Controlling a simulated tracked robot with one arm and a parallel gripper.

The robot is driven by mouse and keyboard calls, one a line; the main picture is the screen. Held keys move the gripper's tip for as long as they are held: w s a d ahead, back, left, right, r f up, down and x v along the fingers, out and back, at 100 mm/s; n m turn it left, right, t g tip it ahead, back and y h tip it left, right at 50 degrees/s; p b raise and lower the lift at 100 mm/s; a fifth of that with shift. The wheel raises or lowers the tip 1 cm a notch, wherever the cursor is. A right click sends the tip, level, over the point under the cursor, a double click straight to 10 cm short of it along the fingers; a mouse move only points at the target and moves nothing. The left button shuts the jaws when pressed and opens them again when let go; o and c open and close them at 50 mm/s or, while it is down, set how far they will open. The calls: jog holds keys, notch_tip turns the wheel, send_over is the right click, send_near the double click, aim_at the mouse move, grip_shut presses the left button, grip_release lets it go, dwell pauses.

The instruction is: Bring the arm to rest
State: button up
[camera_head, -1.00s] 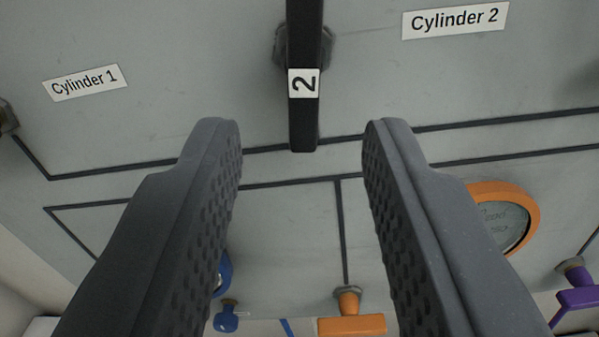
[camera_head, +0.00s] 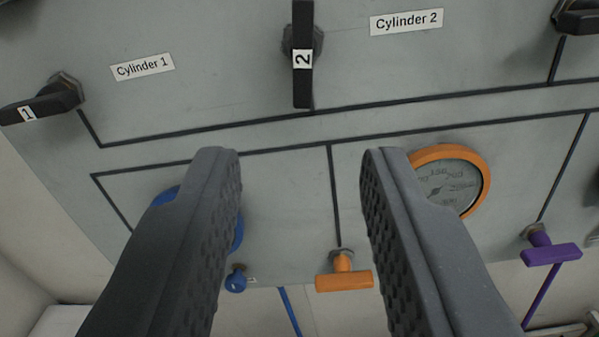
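My gripper (camera_head: 300,160) is open and empty, its two dark textured fingers apart in front of the grey panel (camera_head: 220,80). The black lever labelled 2 (camera_head: 303,85) points straight down on the panel, above and beyond the gap between the fingertips. It is clear of both fingers. The black lever labelled 1 (camera_head: 45,103) lies at the left, nearly horizontal.
An orange gauge (camera_head: 450,184) is partly behind the right finger; a blue round part (camera_head: 237,235) is mostly behind the left finger. Orange (camera_head: 343,277), blue (camera_head: 236,279) and purple (camera_head: 550,254) valve handles line the panel's lower edge. Another black lever (camera_head: 577,17) is at upper right.

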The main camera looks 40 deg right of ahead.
jog(key=w+a+r+n+t+y+b, duration=0.1)
jog(key=w+a+r+n+y+b, duration=0.15)
jog(key=a, duration=0.45)
jog(key=w+a+r+n+t+y+b, duration=0.1)
jog(key=w+a+r+n+t+y, duration=0.1)
jog(key=a+r+y, duration=0.3)
jog(key=w+a+r+n+t+y+b, duration=0.1)
jog(key=w+a+n+y+b, duration=0.1)
jog(key=a, duration=0.6)
jog(key=s+a+r+n+y+b, duration=0.4)
jog(key=s+a+r+n+b, duration=0.1)
jog(key=s+r, duration=0.5)
jog(key=shift+s+a, duration=0.8)
jog(key=shift+s, duration=0.35)
